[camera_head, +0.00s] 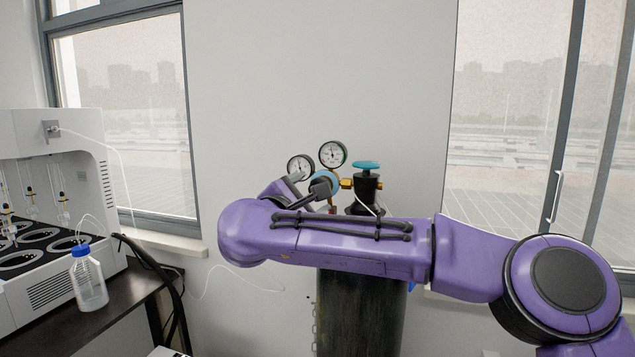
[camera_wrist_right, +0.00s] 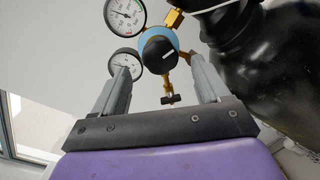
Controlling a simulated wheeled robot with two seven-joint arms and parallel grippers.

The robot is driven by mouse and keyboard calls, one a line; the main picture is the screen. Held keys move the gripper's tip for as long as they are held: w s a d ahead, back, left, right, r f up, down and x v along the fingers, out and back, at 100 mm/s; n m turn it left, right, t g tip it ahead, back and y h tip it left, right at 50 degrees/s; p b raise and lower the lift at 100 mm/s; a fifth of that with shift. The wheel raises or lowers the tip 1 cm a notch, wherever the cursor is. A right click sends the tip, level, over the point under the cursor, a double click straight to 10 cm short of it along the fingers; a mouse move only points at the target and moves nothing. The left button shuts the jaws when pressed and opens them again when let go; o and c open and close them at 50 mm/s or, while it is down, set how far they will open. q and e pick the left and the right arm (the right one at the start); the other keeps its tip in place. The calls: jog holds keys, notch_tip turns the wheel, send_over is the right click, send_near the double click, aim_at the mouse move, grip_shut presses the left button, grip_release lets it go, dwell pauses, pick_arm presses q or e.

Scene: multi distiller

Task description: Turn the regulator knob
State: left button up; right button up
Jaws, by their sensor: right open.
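The regulator has a blue body (camera_head: 326,178) and two round dial gauges (camera_head: 332,153), and sits beside the dark cylinder neck. In the right wrist view its round black knob (camera_wrist_right: 158,52) faces me, in front of the blue ring. My right gripper (camera_head: 308,185) reaches the regulator from the front. In the right wrist view its open fingers (camera_wrist_right: 158,70) stand on either side of the knob, with gaps visible; whether they touch it I cannot tell. In the head view my right gripper and arm hide the knob. My left gripper is not in view.
The dark gas cylinder (camera_head: 360,315) stands behind my right forearm, with a teal valve handwheel (camera_head: 367,165) on top. A black table (camera_head: 125,300) at left holds a white distiller (camera_head: 40,275) and a blue-capped bottle (camera_head: 89,285). A thin tube hangs between table and cylinder.

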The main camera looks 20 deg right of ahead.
aim_at(305, 168)
jog(key=p+x, duration=0.1)
jog(key=x, duration=0.3)
jog(key=shift+w+d+r+p, duration=0.15)
jog(key=shift+d+r+p, duration=0.1)
jog(key=shift+p, duration=0.1)
jog(key=shift+w+d+f, duration=0.15)
jog(key=shift+w+f, duration=0.05)
jog(key=shift+w, duration=0.05)
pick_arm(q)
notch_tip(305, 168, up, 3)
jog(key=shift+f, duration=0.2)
